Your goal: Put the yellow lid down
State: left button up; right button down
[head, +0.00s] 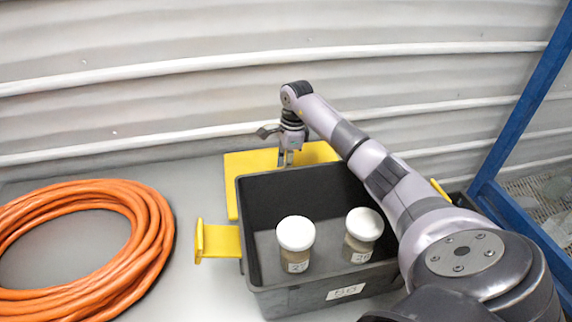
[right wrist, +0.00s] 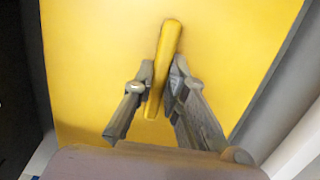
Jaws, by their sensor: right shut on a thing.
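The yellow lid (head: 240,172) is a flat panel behind the dark crate, near the corrugated wall. The crate hides much of its front part. My right gripper (head: 286,160) is above the lid, pointing down. In the right wrist view, my right gripper (right wrist: 160,88) is shut on the raised bar handle (right wrist: 166,45) in the middle of the lid (right wrist: 95,60). I cannot tell whether the lid rests on the table or hangs just above it. My left gripper is not in view.
The dark crate (head: 262,290) has yellow side handles and holds two white-capped jars (head: 296,235) (head: 363,225). A coiled orange hose (head: 150,225) lies at left on the grey table (head: 195,300). A blue frame (head: 520,115) stands at right.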

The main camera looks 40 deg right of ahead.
jog(key=c, duration=1.6)
grip_release()
jog(key=shift+f, duration=0.1)
jog(key=shift+r, duration=0.3)
notch_tip(320, 180, up, 12)
jog(key=d+b, duration=0.1)
jog(key=b, duration=0.1)
jog(key=shift+s+d+f, duration=0.15)
jog(key=shift+s, duration=0.2)
